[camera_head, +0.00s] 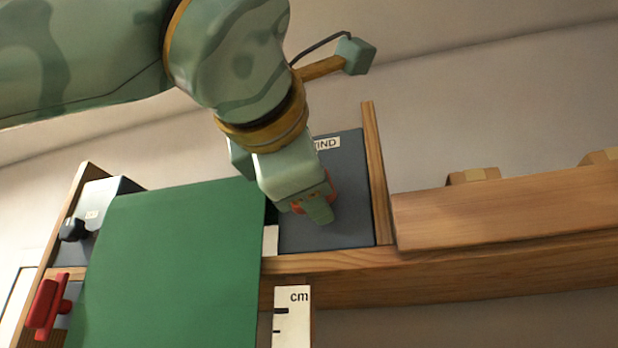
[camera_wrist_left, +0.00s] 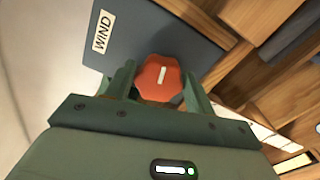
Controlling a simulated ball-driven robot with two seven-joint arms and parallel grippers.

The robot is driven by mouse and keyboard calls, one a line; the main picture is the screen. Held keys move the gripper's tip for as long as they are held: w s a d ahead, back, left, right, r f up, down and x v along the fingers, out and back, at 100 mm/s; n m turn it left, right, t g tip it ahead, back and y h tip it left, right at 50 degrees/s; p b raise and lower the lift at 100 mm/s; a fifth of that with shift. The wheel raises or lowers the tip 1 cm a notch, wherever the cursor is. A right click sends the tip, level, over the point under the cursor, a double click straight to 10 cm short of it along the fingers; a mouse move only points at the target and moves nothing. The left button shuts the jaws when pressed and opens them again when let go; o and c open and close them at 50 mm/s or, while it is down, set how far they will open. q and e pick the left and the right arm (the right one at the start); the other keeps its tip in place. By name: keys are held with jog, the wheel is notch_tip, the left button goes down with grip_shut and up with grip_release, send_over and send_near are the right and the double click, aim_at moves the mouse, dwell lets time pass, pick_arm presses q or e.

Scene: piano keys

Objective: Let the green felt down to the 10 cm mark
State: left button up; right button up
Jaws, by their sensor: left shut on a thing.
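The green felt (camera_head: 170,262) hangs as a broad sheet over the front of the wooden frame in the head view; its lower edge is out of view. A white cm scale (camera_head: 292,318) stands just right of the felt; the 10 cm mark is not in view. My left gripper (camera_head: 318,208) is over the grey panel labelled WIND. In the left wrist view its fingers (camera_wrist_left: 158,86) are shut on a red-orange knob (camera_wrist_left: 160,74) with a white line. The knob is mostly hidden by the gripper in the head view. My right gripper is not in view.
The grey WIND panel (camera_head: 345,190) is bordered by an upright wooden board (camera_head: 376,175). A red handle (camera_head: 46,305) and a black knob (camera_head: 73,230) sit left of the felt. A long wooden beam (camera_head: 510,205) runs to the right.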

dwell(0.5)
pick_arm(q)
jog(key=o, duration=1)
jog(key=b+v, duration=0.4)
jog(key=v, duration=1.2)
jog(key=shift+s, duration=0.1)
